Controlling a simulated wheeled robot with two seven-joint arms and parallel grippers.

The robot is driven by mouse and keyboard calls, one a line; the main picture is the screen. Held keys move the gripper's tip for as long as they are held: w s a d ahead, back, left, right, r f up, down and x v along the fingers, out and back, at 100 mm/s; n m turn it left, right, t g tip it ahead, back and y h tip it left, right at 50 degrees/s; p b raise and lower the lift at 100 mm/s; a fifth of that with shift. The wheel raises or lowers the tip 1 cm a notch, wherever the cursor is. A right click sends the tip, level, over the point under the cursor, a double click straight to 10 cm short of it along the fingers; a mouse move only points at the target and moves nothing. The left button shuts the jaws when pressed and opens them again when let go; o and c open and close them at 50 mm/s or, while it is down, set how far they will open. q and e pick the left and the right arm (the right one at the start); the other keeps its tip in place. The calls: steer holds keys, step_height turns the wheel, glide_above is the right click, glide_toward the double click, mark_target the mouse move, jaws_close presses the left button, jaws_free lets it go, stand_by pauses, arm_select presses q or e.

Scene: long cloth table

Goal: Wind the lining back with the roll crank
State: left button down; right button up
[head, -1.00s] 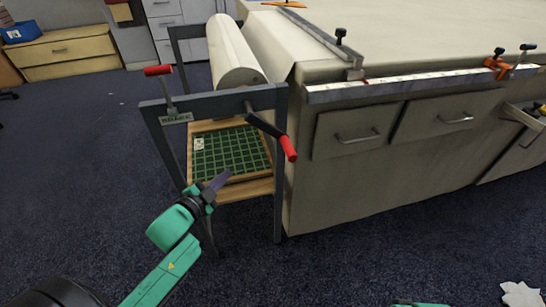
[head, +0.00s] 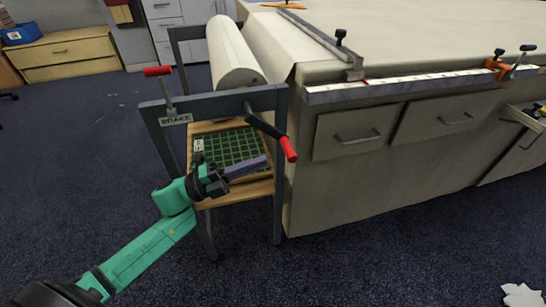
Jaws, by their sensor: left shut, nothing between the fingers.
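The roll of cream lining (head: 230,50) lies across a dark grey stand (head: 225,101) at the table's left end, its cloth running onto the table. The roll crank (head: 268,127) is a black arm on the stand's front bar, with a red handle (head: 289,149) pointing down and right. A red-handled brake lever (head: 159,72) stands upright at the bar's left, above a BRAKE label (head: 176,120). My left gripper (head: 262,163) is shut and empty, in front of the stand's lower shelf, left of and slightly below the red crank handle, apart from it. My right gripper is not in view.
A green gridded mat (head: 225,146) lies on the stand's wooden shelf (head: 250,190). The cloth-covered table (head: 430,40) has drawers and a metal straightedge (head: 420,84) with clamps along its front edge. A white scrap (head: 521,296) lies on the floor. Carpet is clear at left.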

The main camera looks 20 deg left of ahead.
arm_select(q)
steer(key=x, duration=0.4)
steer(key=shift+d, duration=0.1)
